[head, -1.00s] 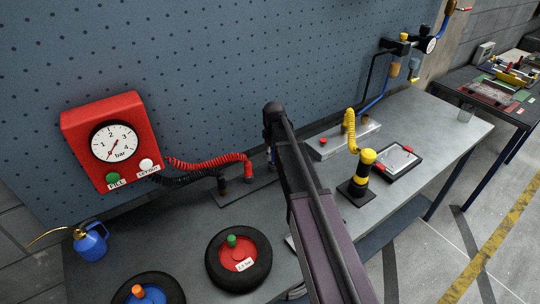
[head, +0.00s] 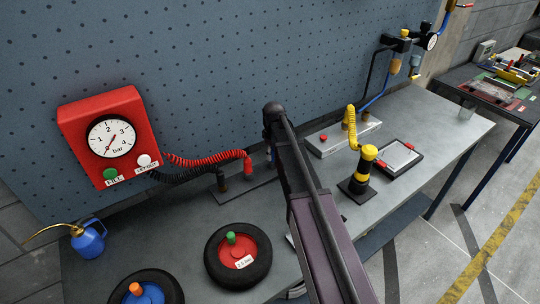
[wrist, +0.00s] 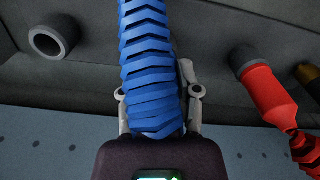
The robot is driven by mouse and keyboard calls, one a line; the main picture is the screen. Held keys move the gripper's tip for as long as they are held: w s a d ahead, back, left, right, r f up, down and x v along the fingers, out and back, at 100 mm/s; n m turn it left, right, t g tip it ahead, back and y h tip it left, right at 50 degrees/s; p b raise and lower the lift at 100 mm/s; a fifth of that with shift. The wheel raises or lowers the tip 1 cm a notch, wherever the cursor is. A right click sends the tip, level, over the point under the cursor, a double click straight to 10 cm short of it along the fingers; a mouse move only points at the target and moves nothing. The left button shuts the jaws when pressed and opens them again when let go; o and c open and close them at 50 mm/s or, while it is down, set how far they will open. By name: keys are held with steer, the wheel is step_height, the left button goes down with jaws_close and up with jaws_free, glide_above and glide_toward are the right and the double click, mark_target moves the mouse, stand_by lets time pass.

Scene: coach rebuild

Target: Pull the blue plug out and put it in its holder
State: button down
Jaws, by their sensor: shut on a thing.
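A blue coiled hose (wrist: 148,60) runs down the middle of the wrist view, over my gripper (wrist: 157,94). My gripper's fingers show on both sides of the hose, and it is shut on the blue plug, which the hose hides. An empty dark round socket (wrist: 53,38) is at the upper left. In the head view my arm covers the gripper and most of the blue hose. Which holder belongs to the blue plug I cannot tell.
A red plug (wrist: 268,92) stands right of the blue hose. A rail (head: 243,192) by the pegboard carries the red and black plugs. A yellow plug (head: 363,165) stands in a black block right of my arm. A red gauge box (head: 103,134) and wheels (head: 222,266) are left.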

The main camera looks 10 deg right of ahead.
steer(key=shift+c, duration=1.1)
jaws_free()
steer(key=shift+w+r+p, duration=0.1)
steer(key=shift+r+p, duration=0.65)
steer(key=shift+r, duration=0.05)
step_height(320, 180, up, 8)
steer(key=p, duration=0.7)
steer(key=shift+f+p, duration=0.25)
steer(key=shift+p, duration=0.05)
steer(key=shift+r, duration=0.25)
steer(key=shift+r+p, duration=0.25)
steer(key=shift+p, duration=0.2)
